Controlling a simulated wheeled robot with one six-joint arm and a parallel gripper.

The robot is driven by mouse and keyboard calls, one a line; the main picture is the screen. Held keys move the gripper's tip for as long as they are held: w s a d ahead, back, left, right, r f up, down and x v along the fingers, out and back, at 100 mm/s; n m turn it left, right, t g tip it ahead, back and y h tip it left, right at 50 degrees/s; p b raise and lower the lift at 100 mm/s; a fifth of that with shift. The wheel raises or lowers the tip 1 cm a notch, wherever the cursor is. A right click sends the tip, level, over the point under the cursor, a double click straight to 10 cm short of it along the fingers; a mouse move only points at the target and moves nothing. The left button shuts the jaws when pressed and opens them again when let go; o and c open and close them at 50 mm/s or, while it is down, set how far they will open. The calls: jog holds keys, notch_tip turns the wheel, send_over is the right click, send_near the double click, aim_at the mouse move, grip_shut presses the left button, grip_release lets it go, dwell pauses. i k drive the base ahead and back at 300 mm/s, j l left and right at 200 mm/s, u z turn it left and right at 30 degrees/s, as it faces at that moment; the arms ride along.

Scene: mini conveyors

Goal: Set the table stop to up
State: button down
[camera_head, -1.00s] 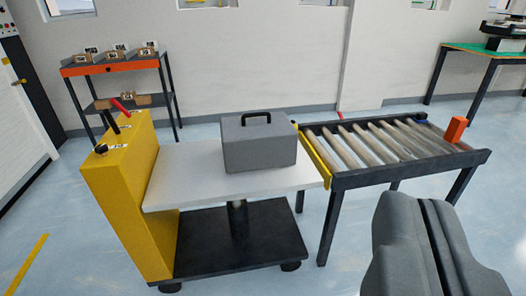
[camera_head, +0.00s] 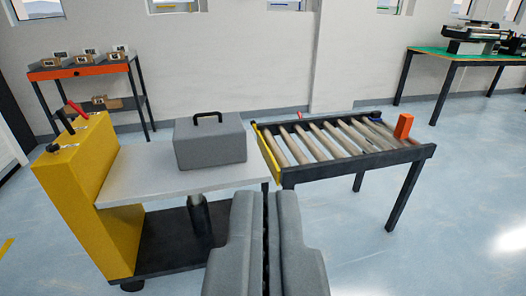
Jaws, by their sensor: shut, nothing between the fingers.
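A lift table with a white top (camera_head: 150,180) and a yellow control column (camera_head: 85,195) stands at the left. A red lever (camera_head: 76,108) and a black knob (camera_head: 52,147) are on the column. A grey case with a black handle (camera_head: 210,145) rests on the table top. A yellow bar (camera_head: 266,152) runs along the near-left end of the roller conveyor, beside the table's right edge; I cannot tell whether this is the table stop or whether it is raised. My gripper (camera_head: 266,200) is shut and empty in the lower middle, in front of the table's right edge, hiding part of it.
The roller conveyor (camera_head: 350,166) stands right of the table, with an orange block (camera_head: 404,126) at its right end. A shelf with small boxes (camera_head: 80,70) stands at the back left. A green-topped bench (camera_head: 475,55) is at the back right. The right foreground floor is clear.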

aim_at(272, 163)
jog(key=i+j, duration=0.15)
jog(key=i, duration=0.4)
jog(key=i+j, duration=0.15)
jog(key=i, duration=0.4)
jog(key=i+j+z, duration=0.1)
jog(key=i, duration=0.45)
jog(key=i+j, duration=0.25)
jog(key=i, duration=0.3)
